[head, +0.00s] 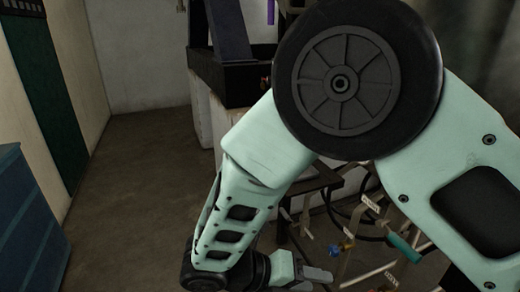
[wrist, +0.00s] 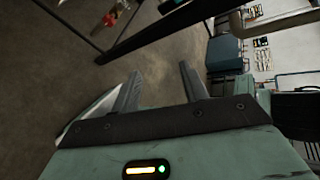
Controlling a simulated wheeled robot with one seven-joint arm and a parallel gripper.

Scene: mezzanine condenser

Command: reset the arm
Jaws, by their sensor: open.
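My arm fills the middle and right of the head view, bent at a large black round joint and reaching down to the bottom. My gripper (head: 318,280) shows only in part at the bottom edge of the head view. In the wrist view my gripper (wrist: 160,88) has its two fingers spread apart with nothing between them. Bare floor shows beyond the fingertips.
A blue cabinet (head: 28,225) stands at the left. Labelled pipes with a teal handle (head: 404,247) and a blue valve knob (head: 335,249) lie close right of my gripper. A dark frame (head: 228,75) stands behind. The floor (head: 130,190) at left centre is clear.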

